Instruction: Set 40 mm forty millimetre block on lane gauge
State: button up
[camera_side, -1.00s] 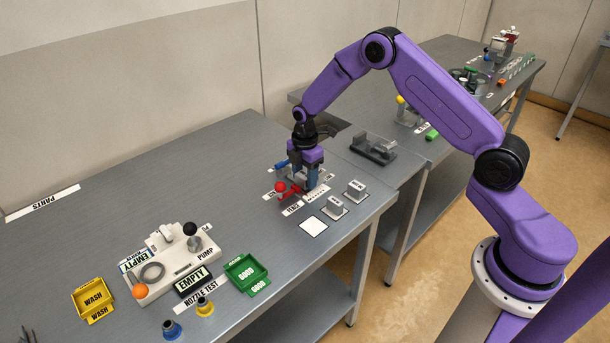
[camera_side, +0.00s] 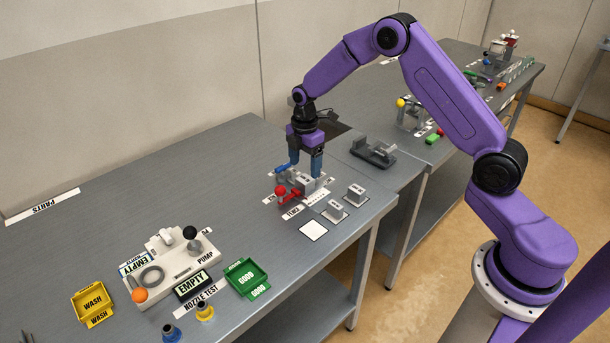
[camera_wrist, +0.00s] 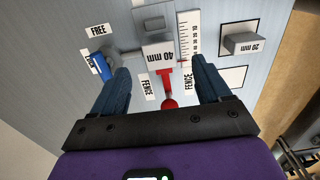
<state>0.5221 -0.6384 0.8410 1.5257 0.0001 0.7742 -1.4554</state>
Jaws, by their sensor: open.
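The 40 mm block (camera_side: 306,184) is grey with a white label and stands on the lane gauge, next to the gauge's printed scale (camera_wrist: 184,38). In the wrist view the block's label (camera_wrist: 158,56) shows between my fingers, behind the red fence lever (camera_wrist: 166,86). My gripper (camera_side: 305,171) is open and empty, just above the block, its fingers apart on either side. The gauge's far parts are partly hidden by my fingers in the side view.
A bare white pad (camera_side: 313,228) lies in front of the gauge. A dark grey fixture (camera_side: 373,152) stands behind right.

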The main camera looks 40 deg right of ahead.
aim_at(305, 179)
notch_tip(305, 179, up, 6)
jog(key=s+a+r+m, duration=0.1)
jog(key=s+a+r, duration=0.35)
jog(key=s, duration=0.35)
jog(key=s+a+r+m, duration=0.1)
jog(key=s+a+r, duration=0.2)
jog(key=s+a, duration=0.45)
jog(key=s+d+m, duration=0.1)
jog(key=s+d, duration=0.1)
jog(key=s, duration=1)
jog(key=s+d+r+m, duration=0.1)
jog(key=s+d+m, duration=0.1)
jog(key=s, duration=0.9)
jog(key=shift+s+d+r, duration=0.15)
jog(key=shift+s+d, duration=0.2)
jog(key=shift+d, duration=0.2)
